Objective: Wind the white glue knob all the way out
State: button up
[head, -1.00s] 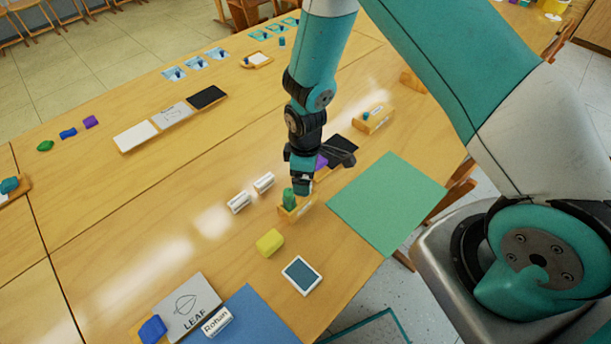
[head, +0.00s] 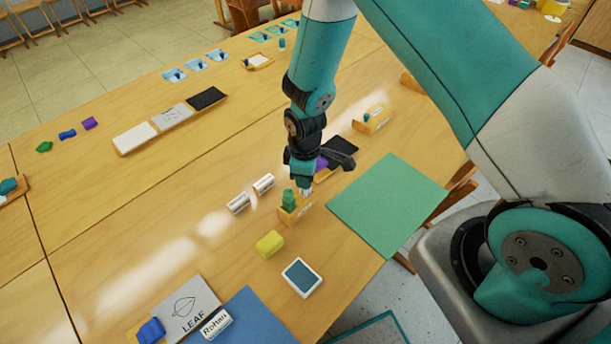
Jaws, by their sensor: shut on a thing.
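A small wooden holder (head: 298,213) stands on the table, left of the green sheet. A green piece (head: 289,199) stands upright in it. A small white part, which looks like the white glue knob (head: 308,191), shows at the holder's back right, directly under my gripper. My gripper (head: 306,186) points down and is shut on this white part, beside the green piece. The fingertips are small and partly hidden, so the exact grip and how far out the knob is wound cannot be told.
White labelled blocks (head: 238,204) stand to the left, with a yellow block (head: 269,244) and a dark-faced card (head: 302,278) in front. The green sheet (head: 390,203) lies flat at right.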

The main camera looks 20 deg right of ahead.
dwell(0.5)
jog(key=m, duration=1.1)
jog(key=shift+m, duration=0.3)
jog(key=o, duration=1.5)
jog(key=shift+c, duration=0.2)
